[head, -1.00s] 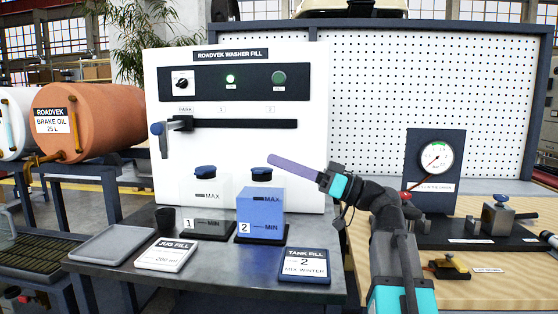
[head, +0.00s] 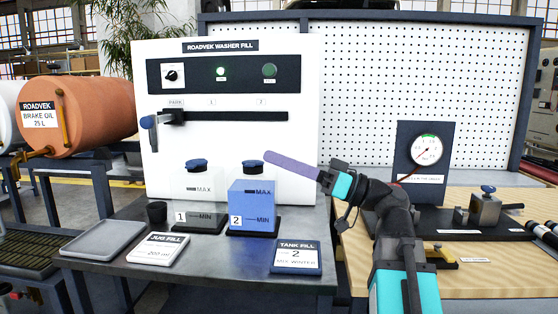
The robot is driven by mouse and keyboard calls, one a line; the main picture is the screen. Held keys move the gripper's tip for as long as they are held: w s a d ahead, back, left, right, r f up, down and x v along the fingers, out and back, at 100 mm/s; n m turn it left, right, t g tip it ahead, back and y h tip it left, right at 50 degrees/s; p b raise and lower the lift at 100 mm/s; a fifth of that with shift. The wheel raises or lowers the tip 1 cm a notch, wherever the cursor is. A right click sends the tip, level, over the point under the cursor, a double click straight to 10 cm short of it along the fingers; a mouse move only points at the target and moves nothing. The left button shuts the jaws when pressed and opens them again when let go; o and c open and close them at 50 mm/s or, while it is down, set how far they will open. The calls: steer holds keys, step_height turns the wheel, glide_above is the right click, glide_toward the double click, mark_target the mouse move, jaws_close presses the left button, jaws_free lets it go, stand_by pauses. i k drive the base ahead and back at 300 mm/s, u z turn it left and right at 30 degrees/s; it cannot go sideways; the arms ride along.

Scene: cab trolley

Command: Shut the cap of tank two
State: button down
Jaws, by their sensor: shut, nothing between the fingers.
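Tank two (head: 252,207) is a blue-filled box marked 2, with MAX and MIN marks, on a dark base on the grey bench. Its dark blue cap (head: 252,164) sits on top of the tank and looks down on the neck; a small gap underneath is too small to make out. My gripper (head: 268,155), with long purple fingers, is shut and empty. Its tips are just right of and slightly above the cap in the picture; whether they touch it I cannot tell.
Tank one (head: 196,190), clear with a blue cap, stands just left. The white washer fill panel (head: 225,145) with a lever slot rises behind. A tank fill card (head: 297,256), a jug fill card (head: 161,248) and a grey tray (head: 103,239) lie in front.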

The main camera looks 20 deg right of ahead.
mark_target(248, 163)
steer(key=k, duration=1)
